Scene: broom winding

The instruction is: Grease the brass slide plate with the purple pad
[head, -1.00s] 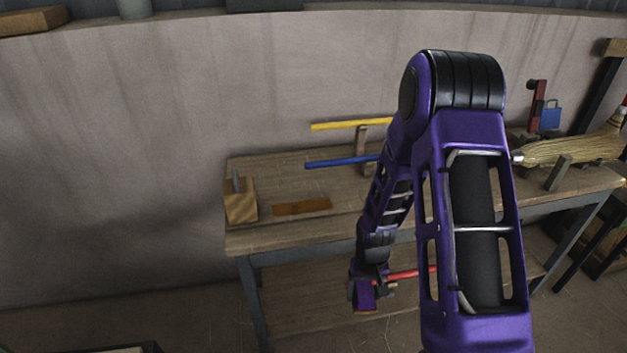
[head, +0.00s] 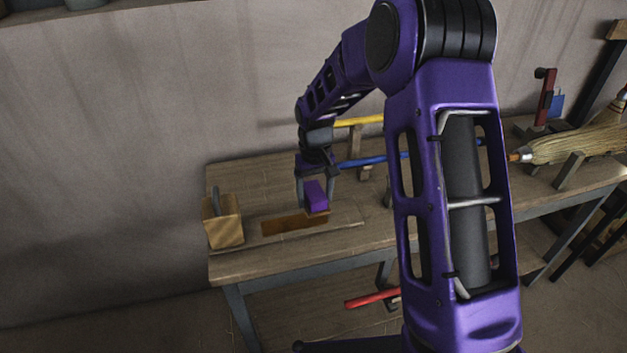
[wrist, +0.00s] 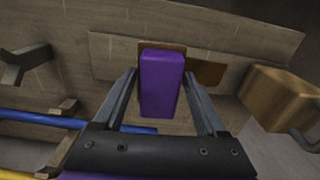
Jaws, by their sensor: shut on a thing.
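My gripper (head: 316,188) is shut on the purple pad (head: 315,197), a purple block with a brown base. The pad also shows between the two fingers in the wrist view (wrist: 161,85). The brass slide plate (head: 288,227) is a flat brown-gold strip lying on a thin wooden board on the bench. The pad is over the plate's right end in the head view. I cannot tell whether it touches. In the wrist view the pad hides part of the plate (wrist: 209,73).
A wooden block (head: 222,222) with a grey metal piece stands left of the plate. A blue rod (head: 375,159) and a yellow rod (head: 358,121) are behind to the right. A broom (head: 580,147) lies further right. A red rod (head: 371,298) is below the benchtop.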

